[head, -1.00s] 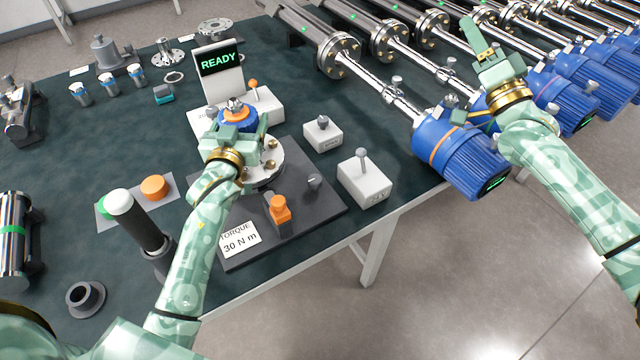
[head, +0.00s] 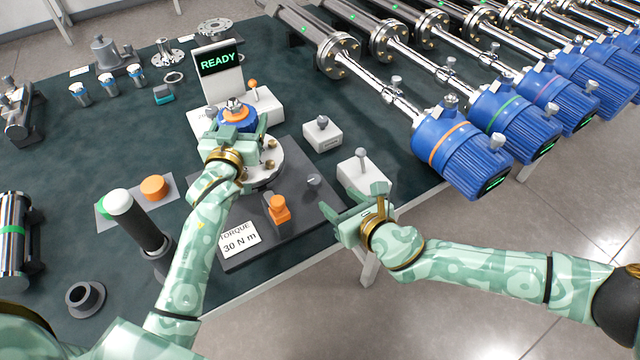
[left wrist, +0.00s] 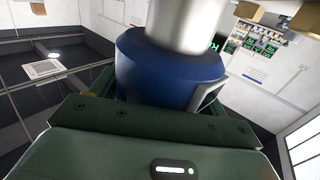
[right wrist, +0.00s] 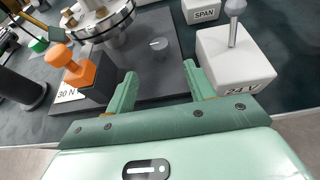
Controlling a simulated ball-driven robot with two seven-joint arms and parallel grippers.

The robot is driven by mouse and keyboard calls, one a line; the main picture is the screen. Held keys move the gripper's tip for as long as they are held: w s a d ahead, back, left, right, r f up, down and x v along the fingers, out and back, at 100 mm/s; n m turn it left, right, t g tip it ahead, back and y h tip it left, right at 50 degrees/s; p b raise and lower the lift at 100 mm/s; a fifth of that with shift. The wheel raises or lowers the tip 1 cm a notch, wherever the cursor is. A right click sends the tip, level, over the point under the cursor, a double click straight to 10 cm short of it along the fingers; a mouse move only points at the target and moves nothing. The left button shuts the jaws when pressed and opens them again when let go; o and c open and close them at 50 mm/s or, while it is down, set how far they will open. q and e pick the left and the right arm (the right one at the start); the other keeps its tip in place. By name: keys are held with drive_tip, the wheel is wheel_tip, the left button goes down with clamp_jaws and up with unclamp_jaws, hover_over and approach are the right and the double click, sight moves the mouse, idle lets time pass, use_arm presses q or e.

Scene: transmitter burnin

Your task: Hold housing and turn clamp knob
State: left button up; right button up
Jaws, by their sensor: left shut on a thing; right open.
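The blue housing (head: 238,121) with an orange band stands on the round metal fixture (head: 268,168). My left gripper (head: 236,132) is shut on the housing, which also fills the left wrist view (left wrist: 165,70). The fixture sits on a dark plate (head: 245,258) that carries a small grey knob (head: 313,180) and an orange knob (head: 279,207). I cannot tell which is the clamp knob. My right gripper (head: 350,198) is open and empty near the plate's right corner. In the right wrist view the grey knob (right wrist: 158,43) lies beyond and between its fingers, untouched.
A white 24 V box (head: 362,172) with an upright lever is close beside my right gripper. A SPAN box (head: 323,134) stands behind it. A READY display (head: 219,62) is behind the fixture. Blue transmitters (head: 455,150) line the right side.

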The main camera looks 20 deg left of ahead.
sight(318, 184)
drive_tip(key=x, duration=0.9)
drive_tip(key=shift+w+a+f, duration=0.1)
drive_tip(key=shift+a+f, duration=0.05)
drive_tip(key=shift+a, duration=0.05)
drive_tip(key=c, duration=1)
drive_tip(key=shift+a, duration=0.1)
